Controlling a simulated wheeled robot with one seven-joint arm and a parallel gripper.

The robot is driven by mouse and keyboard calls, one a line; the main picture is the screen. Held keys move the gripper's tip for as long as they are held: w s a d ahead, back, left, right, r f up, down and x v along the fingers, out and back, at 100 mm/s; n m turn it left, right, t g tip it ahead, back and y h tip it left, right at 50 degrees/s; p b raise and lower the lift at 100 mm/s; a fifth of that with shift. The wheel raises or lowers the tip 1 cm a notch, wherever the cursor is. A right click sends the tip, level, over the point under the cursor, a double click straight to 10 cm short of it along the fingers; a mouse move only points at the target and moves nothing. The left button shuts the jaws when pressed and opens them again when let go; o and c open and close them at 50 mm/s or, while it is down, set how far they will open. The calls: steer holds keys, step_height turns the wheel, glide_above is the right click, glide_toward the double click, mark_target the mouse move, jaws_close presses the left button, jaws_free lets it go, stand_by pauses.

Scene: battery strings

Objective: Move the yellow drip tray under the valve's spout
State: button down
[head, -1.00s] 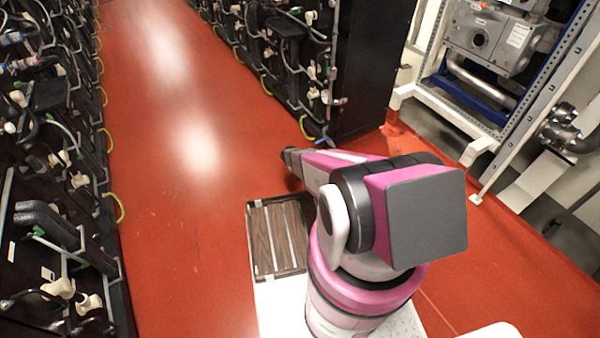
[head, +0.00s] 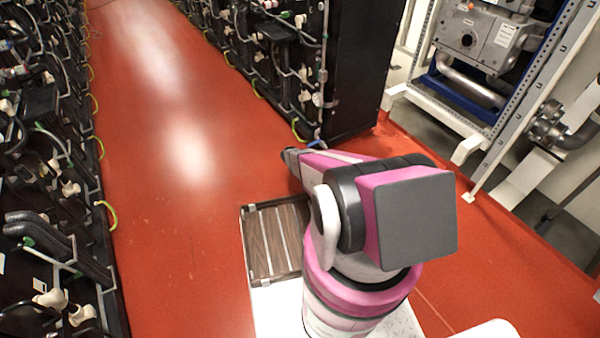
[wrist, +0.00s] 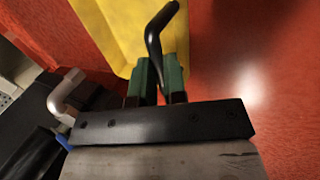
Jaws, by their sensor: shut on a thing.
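The yellow drip tray (wrist: 110,32) shows at the top of the wrist view, cut off by the frame edge, with a dark bent handle (wrist: 154,40) at its near side. My gripper (wrist: 160,82) has its green-faced fingers shut on this handle. Red floor shows around the tray; I cannot tell whether the tray touches it. In the head view my arm hides the gripper and the tray. I cannot make out the valve or its spout with certainty in either view.
Black battery racks (head: 40,150) line the left side, and another black rack (head: 350,70) ends ahead of my arm. A white frame with grey machinery (head: 475,40) stands at upper right. The red aisle floor (head: 180,220) between the racks is clear.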

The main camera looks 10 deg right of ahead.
steer(key=shift+w+d, duration=0.35)
steer(key=shift+d, duration=0.8)
steer(key=shift+w+d, duration=0.4)
steer(key=shift+d, duration=0.7)
steer(key=shift+w+d, duration=0.35)
steer(key=shift+d, duration=0.8)
steer(key=c, duration=1.1)
jaws_free()
